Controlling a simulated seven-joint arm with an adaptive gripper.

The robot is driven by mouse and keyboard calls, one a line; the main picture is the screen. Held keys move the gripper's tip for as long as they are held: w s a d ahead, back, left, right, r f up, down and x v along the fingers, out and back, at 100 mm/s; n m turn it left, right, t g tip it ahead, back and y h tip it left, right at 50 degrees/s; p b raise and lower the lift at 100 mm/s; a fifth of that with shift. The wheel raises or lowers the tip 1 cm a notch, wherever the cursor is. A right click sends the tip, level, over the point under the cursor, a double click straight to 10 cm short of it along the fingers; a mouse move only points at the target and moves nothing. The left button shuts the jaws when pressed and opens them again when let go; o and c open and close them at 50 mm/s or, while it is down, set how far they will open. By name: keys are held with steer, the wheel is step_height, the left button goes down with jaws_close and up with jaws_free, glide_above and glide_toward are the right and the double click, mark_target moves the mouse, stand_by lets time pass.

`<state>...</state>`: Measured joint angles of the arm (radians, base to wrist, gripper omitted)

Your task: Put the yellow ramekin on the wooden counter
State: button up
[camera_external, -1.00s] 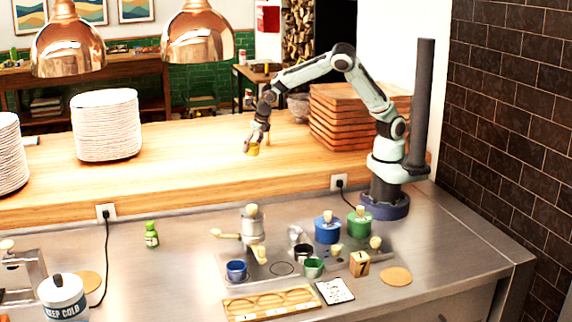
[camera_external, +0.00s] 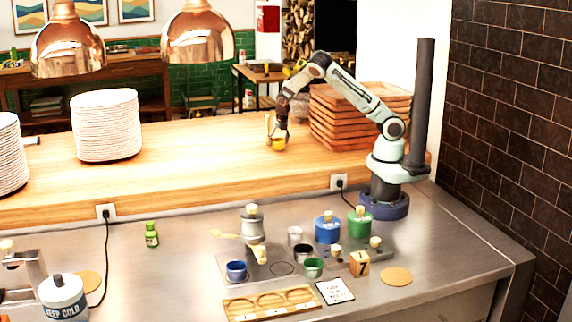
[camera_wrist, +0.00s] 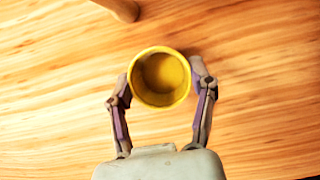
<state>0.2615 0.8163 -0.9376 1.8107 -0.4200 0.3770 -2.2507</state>
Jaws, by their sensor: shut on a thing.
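The yellow ramekin (camera_external: 278,145) is between the fingers of my gripper (camera_external: 277,138), over the wooden counter (camera_external: 200,160). In the wrist view the ramekin (camera_wrist: 160,77) is seen from above, upright and empty, with my gripper's (camera_wrist: 160,84) fingers closed on its left and right sides. The counter's wood grain (camera_wrist: 60,100) fills the background. I cannot tell whether the ramekin's base touches the counter or is slightly above it.
A stack of wooden trays (camera_external: 345,115) stands right of my gripper. Stacked white plates (camera_external: 105,125) stand at the left. A round wooden object (camera_wrist: 122,8) shows at the wrist view's top edge. The counter's middle is clear. The steel worktop (camera_external: 190,270) holds several pots and cups.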

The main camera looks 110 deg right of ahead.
steer(key=shift+f, duration=0.45)
steer(key=shift+f, duration=0.1)
steer(key=o, duration=1.2)
steer(key=shift+c, duration=0.2)
